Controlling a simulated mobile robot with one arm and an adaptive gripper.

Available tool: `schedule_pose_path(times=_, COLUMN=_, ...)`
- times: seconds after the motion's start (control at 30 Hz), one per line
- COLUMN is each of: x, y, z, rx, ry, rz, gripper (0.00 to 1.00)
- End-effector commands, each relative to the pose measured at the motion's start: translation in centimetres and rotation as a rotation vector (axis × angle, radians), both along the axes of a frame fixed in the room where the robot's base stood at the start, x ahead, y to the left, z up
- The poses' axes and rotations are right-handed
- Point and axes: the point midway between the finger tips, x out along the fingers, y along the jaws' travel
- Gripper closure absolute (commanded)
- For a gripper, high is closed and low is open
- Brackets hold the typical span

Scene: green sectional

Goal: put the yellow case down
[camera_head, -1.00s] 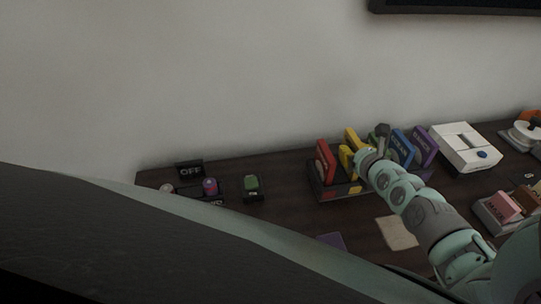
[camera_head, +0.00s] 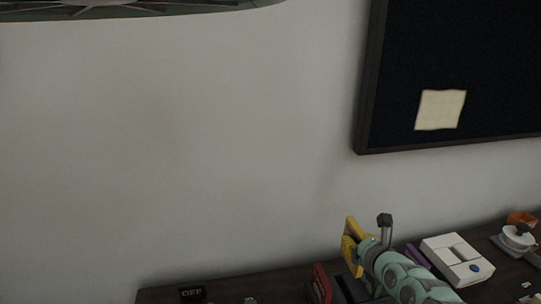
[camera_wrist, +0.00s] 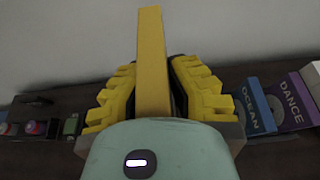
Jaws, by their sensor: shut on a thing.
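The yellow case (camera_head: 351,228) is held up above the desk in the head view. In the wrist view the yellow case (camera_wrist: 152,62) stands edge-on and upright between my two yellow fingers. My gripper (camera_wrist: 155,85) is shut on it, one finger at each side. In the head view my gripper (camera_head: 352,247) is above and right of the red case (camera_head: 320,284). The lower part of the yellow case is hidden by my gripper body in the wrist view.
The blue OCEAN case (camera_wrist: 256,105) and the purple DANCE case (camera_wrist: 291,102) stand to the right. A white device (camera_head: 457,261) lies farther right on the desk. An OFF sign (camera_head: 192,294) is at the left. A dark wall board (camera_head: 460,75) hangs above.

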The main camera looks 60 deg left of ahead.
Motion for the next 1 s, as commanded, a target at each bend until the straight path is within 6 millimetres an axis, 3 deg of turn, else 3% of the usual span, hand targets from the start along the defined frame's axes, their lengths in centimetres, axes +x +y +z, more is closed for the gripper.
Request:
schedule_pose_path(times=0.03, x=0.0, y=0.0, z=1.8, rx=0.002, ry=-0.001, rz=0.0, gripper=1.0)
schedule_pose_path(times=0.17, x=0.0, y=0.0, z=3.6, rx=0.002, ry=-0.001, rz=0.0, gripper=1.0)
schedule_pose_path(times=0.23, x=1.5, y=-1.2, z=3.2, rx=0.002, ry=-0.003, rz=-0.035, gripper=1.0)
schedule_pose_path(times=0.47, x=5.4, y=-5.2, z=5.0, rx=0.004, ry=-0.003, rz=-0.122, gripper=1.0)
schedule_pose_path(times=0.7, x=9.3, y=-11.4, z=8.0, rx=0.002, ry=-0.004, rz=-0.201, gripper=1.0)
schedule_pose_path(times=1.0, x=11.7, y=-20.1, z=12.8, rx=0.0, ry=-0.007, rz=-0.247, gripper=1.0)
